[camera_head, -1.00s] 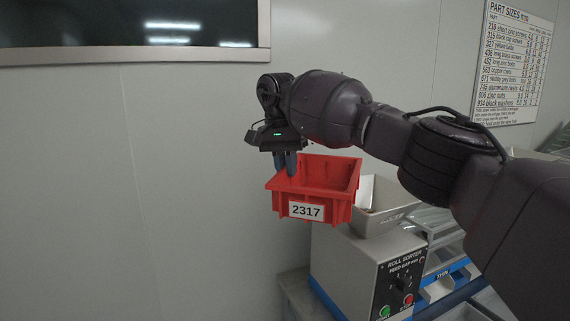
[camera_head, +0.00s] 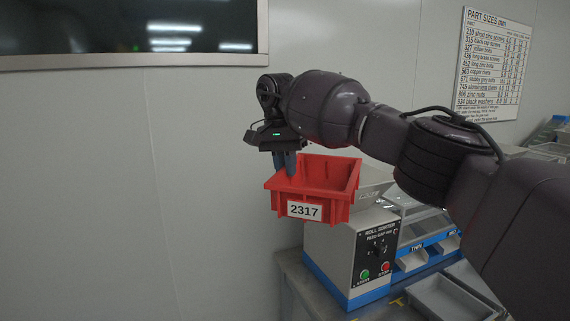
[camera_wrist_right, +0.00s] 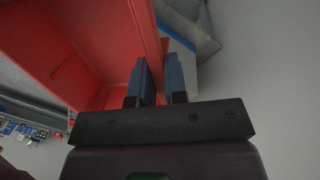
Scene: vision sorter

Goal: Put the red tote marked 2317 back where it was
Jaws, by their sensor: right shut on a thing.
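The red tote (camera_head: 330,173) with a white label reading 2317 hangs in the air in the head view, upright and in front of the wall. It looks empty where its inside shows. My right gripper (camera_head: 285,163) points down and is shut on the tote's left wall. In the right wrist view the fingers (camera_wrist_right: 158,82) are on either side of the red tote's wall (camera_wrist_right: 100,50). My left gripper is in neither view.
A roll sorter machine (camera_head: 340,255) with knob and buttons stands on a grey bench (camera_head: 296,273) below and behind the tote. Blue-edged bins (camera_head: 412,261) and a grey tray (camera_head: 450,300) lie to its right. A part sizes chart (camera_head: 493,62) hangs on the wall.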

